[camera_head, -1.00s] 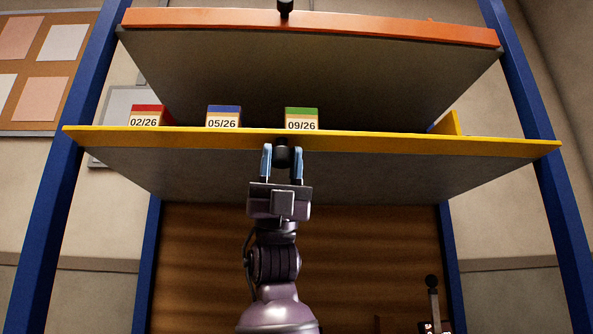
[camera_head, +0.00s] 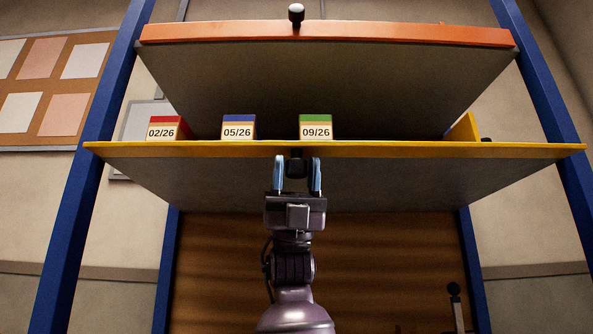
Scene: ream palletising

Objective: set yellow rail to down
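The yellow rail (camera_head: 400,150) runs along the front edge of the middle shelf, seen from below. A black knob (camera_head: 296,164) sits at its middle, just under the yellow edge. My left gripper (camera_head: 298,174) reaches up from below with its two blue-tipped fingers on either side of this knob. A narrow gap shows between the fingers and the knob, so the gripper looks open around it. The labelled boxes behind the rail show almost down to their bases. My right gripper is not in view.
Boxes marked 02/26 (camera_head: 166,128), 05/26 (camera_head: 239,127) and 09/26 (camera_head: 316,127) stand on the shelf. An orange rail (camera_head: 400,34) with its own knob (camera_head: 296,14) lies above. Blue posts (camera_head: 95,150) flank the shelves. A black-knobbed stem (camera_head: 454,290) stands lower right.

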